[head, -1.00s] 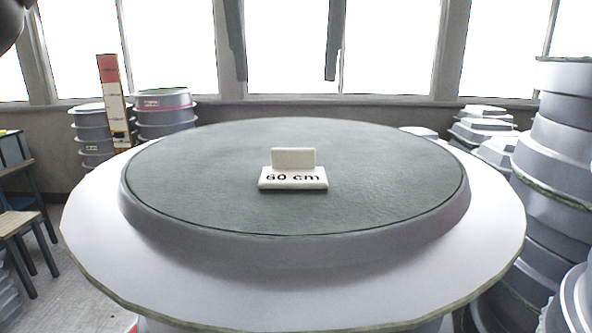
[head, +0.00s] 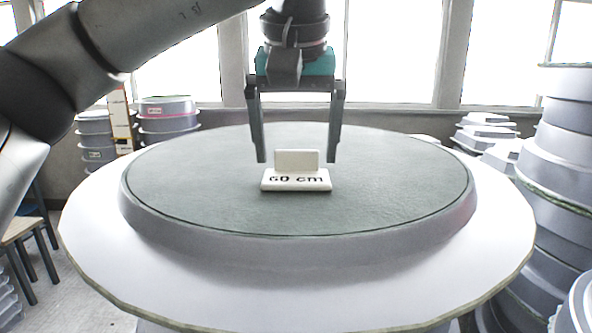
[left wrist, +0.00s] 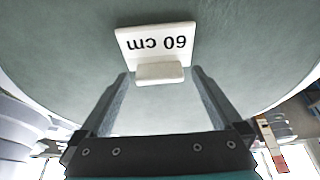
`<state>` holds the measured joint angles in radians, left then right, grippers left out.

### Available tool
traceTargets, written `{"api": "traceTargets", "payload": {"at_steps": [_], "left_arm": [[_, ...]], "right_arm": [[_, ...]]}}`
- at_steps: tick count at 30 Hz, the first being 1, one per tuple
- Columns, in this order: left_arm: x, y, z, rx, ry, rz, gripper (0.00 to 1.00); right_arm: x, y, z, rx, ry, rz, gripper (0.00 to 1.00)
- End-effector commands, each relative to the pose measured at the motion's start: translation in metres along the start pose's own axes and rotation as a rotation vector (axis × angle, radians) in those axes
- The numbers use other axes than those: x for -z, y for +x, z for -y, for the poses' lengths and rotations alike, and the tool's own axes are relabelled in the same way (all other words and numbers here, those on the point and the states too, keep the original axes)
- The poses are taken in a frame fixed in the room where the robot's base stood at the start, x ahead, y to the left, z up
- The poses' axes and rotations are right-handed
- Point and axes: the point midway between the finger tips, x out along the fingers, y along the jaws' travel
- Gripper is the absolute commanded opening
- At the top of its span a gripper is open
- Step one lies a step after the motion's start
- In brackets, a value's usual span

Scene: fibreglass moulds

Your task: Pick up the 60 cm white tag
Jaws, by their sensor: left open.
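The white 60 cm tag (head: 296,180) sits on the grey-green round top (head: 220,205) of the mould, with a sloped labelled base and an upright tab. In the left wrist view the tag (left wrist: 156,40) lies just beyond the fingertips, its lettering upside down. My left gripper (head: 297,162) points down over the tag, open, with its fingers apart on either side of the tab. In the left wrist view the fingers (left wrist: 159,75) flank the tab with gaps on both sides. No contact with the tag shows. My right gripper is not in view.
A wide pale flange (head: 300,285) rings the mould. Stacked grey moulds stand at the right (head: 555,170) and back left (head: 168,120). A wooden stool (head: 22,232) is at the far left. The top around the tag is clear.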

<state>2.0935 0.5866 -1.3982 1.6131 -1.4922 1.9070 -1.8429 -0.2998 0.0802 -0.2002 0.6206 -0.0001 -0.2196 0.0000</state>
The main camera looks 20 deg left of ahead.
Motion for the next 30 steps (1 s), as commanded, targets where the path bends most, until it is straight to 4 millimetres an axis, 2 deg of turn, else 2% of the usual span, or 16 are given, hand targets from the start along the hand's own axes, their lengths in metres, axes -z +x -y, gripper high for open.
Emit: {"api": "traceTargets", "payload": {"at_steps": [6, 27, 30], "left_arm": [[0.0, 0.0004, 0.0, 0.0, 0.0, -0.001, 0.98], [0.0, -0.0001, -0.0001, 0.0, 0.001, -0.001, 0.2], [0.0001, -0.0002, -0.0001, -0.001, 0.0, -0.001, 0.2]], "right_arm": [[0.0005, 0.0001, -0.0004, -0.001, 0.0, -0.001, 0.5], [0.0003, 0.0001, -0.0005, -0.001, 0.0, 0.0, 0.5], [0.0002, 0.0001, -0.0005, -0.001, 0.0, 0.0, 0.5]]}}
